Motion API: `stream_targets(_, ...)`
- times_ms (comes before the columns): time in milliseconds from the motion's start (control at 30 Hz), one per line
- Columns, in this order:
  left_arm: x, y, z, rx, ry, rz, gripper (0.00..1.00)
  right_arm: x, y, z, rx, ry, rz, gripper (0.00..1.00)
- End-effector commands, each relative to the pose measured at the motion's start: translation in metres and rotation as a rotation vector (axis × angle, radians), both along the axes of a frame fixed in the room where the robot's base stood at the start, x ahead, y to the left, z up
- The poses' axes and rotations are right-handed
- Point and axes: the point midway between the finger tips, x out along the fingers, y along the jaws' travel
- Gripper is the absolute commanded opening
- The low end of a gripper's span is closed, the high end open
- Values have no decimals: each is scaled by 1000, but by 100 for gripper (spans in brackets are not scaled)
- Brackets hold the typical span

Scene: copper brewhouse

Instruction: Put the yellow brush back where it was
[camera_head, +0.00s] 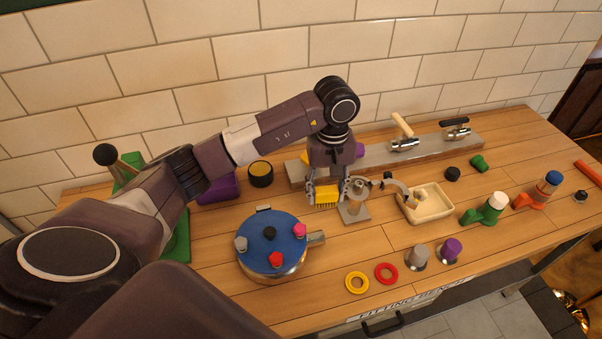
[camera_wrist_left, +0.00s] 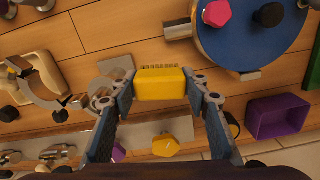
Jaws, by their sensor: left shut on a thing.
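The yellow brush (camera_head: 327,196) is a small yellow block with short dark bristles. My left gripper (camera_head: 327,187) is shut on it, in front of the grey metal rail and left of a metal stand. In the left wrist view the brush (camera_wrist_left: 160,84) sits between the two fingertips (camera_wrist_left: 158,92), its bristles toward the top of the picture. I cannot tell whether the brush touches the bench. My right gripper is not in view.
A blue-lidded round vessel (camera_head: 271,238) stands in front of the brush. A metal stand (camera_head: 354,212) is close on its right, then a cream tray (camera_head: 442,204). A purple bin (camera_head: 222,188) and a black-and-yellow round pot (camera_head: 260,174) are left. The grey rail (camera_head: 375,154) runs behind.

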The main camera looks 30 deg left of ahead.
Motion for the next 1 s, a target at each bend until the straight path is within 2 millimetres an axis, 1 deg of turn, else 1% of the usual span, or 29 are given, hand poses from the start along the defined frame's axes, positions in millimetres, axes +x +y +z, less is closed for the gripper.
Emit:
stream_targets(33,-1,20,-2,0,6,46,8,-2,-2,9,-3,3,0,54)
stream_targets(100,-1,41,-7,0,4,88,8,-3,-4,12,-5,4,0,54)
stream_targets(200,-2,62,-13,0,1,130,8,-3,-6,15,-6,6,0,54)
stream_targets(300,-2,72,-16,-2,-1,149,8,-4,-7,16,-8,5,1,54)
stream_targets(400,-2,75,-17,-2,-1,155,8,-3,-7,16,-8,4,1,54)
stream_targets(667,-2,75,-18,-2,-3,154,8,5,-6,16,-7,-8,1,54)
stream_targets(800,-1,75,-19,3,-4,154,8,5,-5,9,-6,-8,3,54)
stream_targets(833,-2,75,-21,4,-2,155,8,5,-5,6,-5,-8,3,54)
stream_targets(1000,-2,74,-42,1,-2,154,8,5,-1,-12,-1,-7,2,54)
